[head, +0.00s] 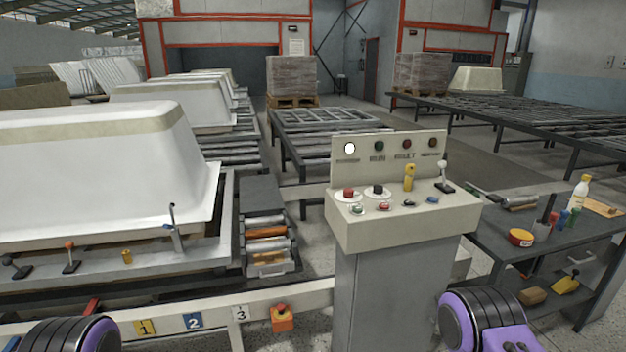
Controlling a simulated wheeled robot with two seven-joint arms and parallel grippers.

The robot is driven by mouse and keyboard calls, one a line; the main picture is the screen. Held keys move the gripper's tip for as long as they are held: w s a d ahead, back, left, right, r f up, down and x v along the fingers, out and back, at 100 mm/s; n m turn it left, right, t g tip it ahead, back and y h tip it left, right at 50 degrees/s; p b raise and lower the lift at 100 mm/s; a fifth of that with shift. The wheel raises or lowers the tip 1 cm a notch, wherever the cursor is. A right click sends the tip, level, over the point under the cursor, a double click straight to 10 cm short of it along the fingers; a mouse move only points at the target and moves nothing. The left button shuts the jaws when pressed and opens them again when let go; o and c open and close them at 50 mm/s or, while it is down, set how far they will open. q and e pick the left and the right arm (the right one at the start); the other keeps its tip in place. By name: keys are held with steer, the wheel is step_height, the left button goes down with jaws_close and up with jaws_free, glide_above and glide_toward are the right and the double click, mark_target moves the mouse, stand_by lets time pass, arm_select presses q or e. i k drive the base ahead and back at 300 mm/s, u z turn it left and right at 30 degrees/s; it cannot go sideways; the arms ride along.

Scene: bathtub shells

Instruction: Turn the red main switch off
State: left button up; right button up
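A cream control console (400,230) on a grey pedestal stands at centre right in the head view. On its sloped top, a red knob (348,193) sits on a white disc at the left, with a black knob (377,190) on a similar disc beside it. The position of the red knob is too small to read. On the back panel, the leftmost lamp (349,148) is bright white; the other lamps look dark. Black and purple parts of my arms show at the bottom left and bottom right. Neither gripper shows, and nothing of mine touches the console.
The console also carries small buttons, a yellow handle (409,177) and a white-knobbed lever (444,176). A workbench (500,240) stands right, a white tub shell (100,165) left.

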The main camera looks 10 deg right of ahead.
mark_target(347, 193)
steer(key=z, duration=0.3)
steer(key=i, duration=0.75)
steer(key=z, duration=0.5)
